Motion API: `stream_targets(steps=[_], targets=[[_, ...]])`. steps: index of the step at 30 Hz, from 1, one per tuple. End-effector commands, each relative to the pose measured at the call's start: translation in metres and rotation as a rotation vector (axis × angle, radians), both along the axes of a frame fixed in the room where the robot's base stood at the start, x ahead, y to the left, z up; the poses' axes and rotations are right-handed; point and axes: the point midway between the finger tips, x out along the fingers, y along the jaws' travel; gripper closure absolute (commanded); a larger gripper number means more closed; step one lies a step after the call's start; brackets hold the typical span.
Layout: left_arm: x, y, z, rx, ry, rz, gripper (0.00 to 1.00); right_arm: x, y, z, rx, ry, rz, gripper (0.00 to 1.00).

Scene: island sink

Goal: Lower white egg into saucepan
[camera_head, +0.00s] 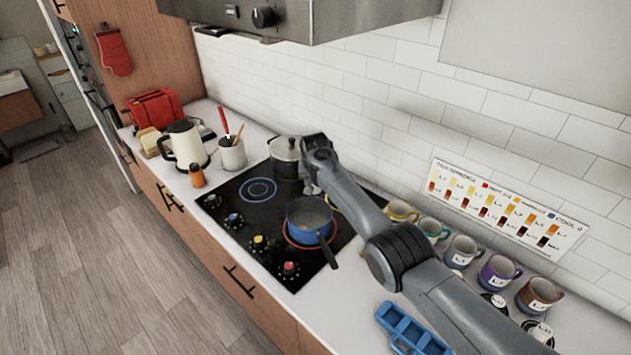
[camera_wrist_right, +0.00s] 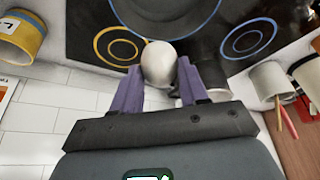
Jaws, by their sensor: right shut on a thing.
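The white egg (camera_wrist_right: 159,64) sits between the two purple fingers of my right gripper (camera_wrist_right: 160,85) in the right wrist view, and the gripper is shut on it. In the head view my right gripper (camera_head: 313,186) is beside the far edge of the blue saucepan (camera_head: 308,232), and the egg cannot be made out there. The saucepan stands on the red-ringed burner with its dark handle toward the front right. Its rim and inside show partly. In the right wrist view the pan's round dark side (camera_wrist_right: 165,22) is just beyond the egg. My left gripper is not in view.
A lidded steel pot (camera_head: 287,158) stands behind the saucepan, close to my right wrist. A utensil crock (camera_head: 232,154) and kettle (camera_head: 186,145) are left of the black hob (camera_head: 240,222). Several mugs (camera_head: 462,251) line the wall at right. A blue tray (camera_head: 407,328) lies in front.

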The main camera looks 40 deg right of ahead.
Motion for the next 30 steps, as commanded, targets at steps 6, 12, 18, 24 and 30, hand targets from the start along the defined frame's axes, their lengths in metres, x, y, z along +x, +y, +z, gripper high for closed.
stream_targets(steps=[6, 12, 18, 24, 30], targets=[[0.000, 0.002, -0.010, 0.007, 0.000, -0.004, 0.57, 0.000, 0.000, -0.012, 0.001, -0.001, 0.000, 0.67], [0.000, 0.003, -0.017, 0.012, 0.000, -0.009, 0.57, 0.000, 0.000, -0.023, 0.001, 0.000, 0.000, 0.67], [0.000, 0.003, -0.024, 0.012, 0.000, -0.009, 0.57, 0.000, 0.000, -0.033, 0.001, -0.001, 0.000, 0.67], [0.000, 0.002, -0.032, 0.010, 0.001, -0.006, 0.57, 0.000, 0.000, -0.042, 0.001, -0.001, 0.000, 0.67], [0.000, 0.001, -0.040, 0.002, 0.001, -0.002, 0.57, 0.000, 0.000, -0.052, 0.001, -0.001, 0.000, 0.67]])
